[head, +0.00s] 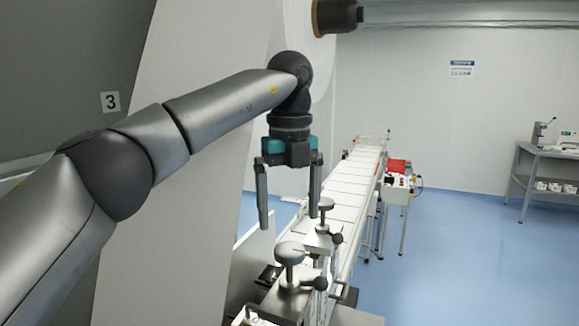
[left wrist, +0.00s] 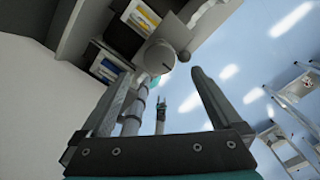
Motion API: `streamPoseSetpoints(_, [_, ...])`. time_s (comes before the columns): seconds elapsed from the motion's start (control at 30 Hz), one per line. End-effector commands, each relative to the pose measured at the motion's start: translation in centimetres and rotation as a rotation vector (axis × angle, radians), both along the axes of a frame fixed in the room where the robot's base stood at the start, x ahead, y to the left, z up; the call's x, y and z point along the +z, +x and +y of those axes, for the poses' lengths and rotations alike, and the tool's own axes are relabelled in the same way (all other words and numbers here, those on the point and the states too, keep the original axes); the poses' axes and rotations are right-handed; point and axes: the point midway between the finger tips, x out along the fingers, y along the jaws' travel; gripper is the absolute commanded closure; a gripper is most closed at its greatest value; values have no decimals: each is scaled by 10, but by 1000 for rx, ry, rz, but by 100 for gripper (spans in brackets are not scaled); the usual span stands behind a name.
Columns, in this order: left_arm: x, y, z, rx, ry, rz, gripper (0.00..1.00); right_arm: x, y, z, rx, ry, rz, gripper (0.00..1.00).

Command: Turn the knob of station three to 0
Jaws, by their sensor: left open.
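My left gripper (head: 290,220) points down, its two fingers apart with nothing between them. It also shows open in the left wrist view (left wrist: 162,74). A sign with the number 3 (head: 110,102) is on the grey panel at the left, behind my arm. Below the gripper, a round grey knob on a post (head: 290,254) stands on a metal block. A second such knob (head: 326,203) stands farther back, just right of the right finger. No finger appears to grip either knob. I cannot tell which knob belongs to station three, nor read any scale.
Small dark side knobs (head: 337,238) stick out from the blocks. A long white conveyor (head: 345,190) runs back from them. A dark roller end (head: 337,15) juts out above. A grey table (head: 545,160) stands far right. The blue floor (head: 460,250) at the right is clear.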

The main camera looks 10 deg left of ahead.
Motion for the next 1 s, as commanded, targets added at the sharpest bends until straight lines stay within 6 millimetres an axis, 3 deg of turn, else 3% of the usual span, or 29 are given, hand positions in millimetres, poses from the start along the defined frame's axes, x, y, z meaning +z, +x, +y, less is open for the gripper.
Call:
streamPoseSetpoints(0.2, [47, 0, -1, 1, 0, -1, 1, 7, 0, 0, 0, 0, 0, 50])
streamPoseSetpoints(0.43, [79, 0, 0, 1, 1, 1, 1, 18, 0, 0, 0, 0, 0, 50])
streamPoseSetpoints(0.6, [88, 0, 0, 0, 1, 1, 1, 22, 0, 0, 0, 0, 0, 50])
streamPoseSetpoints(1.0, [88, 0, 0, 0, 0, 1, 1, 21, 0, 0, 1, 0, -1, 50])
